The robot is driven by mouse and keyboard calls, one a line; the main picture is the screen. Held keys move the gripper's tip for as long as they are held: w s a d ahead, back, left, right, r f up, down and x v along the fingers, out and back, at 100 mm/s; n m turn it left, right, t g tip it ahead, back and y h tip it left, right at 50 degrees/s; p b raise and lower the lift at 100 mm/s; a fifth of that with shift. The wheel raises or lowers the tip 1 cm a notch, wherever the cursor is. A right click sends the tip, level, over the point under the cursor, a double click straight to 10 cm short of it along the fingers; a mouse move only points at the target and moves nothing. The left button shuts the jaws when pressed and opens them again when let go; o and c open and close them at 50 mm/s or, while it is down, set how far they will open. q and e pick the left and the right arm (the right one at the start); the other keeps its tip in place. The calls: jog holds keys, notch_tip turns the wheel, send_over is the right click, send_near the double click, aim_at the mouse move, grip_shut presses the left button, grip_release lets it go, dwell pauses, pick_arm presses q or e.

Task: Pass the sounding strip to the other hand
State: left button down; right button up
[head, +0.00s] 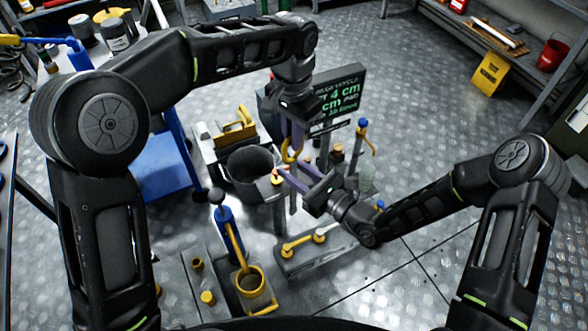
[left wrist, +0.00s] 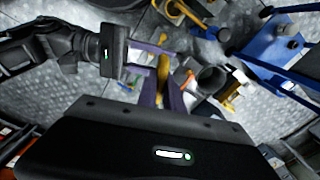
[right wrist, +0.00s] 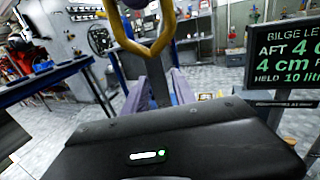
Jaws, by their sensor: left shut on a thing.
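The sounding strip has a yellow loop handle (head: 288,157), and its strip part is hard to make out in the head view. My left gripper (head: 292,143) is shut on it from above, fingers pointing down. In the left wrist view the yellow loop (left wrist: 163,72) shows by the fingertips. My right gripper (head: 284,172) comes in from the lower right, just below my left gripper. Its fingers look apart, with the loop close to their tips. In the right wrist view the yellow loop (right wrist: 150,48) hangs before the spread fingers; contact cannot be told.
A display board (head: 342,92) with bilge levels stands behind the grippers. A dark round bucket (head: 250,165) is left of them. A blue pump (head: 228,228) and a yellow-rimmed cup (head: 251,283) stand in front. The chequered floor at right is mostly clear.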

grip_shut()
pick_arm(q)
jog(key=c, duration=1.4)
grip_release()
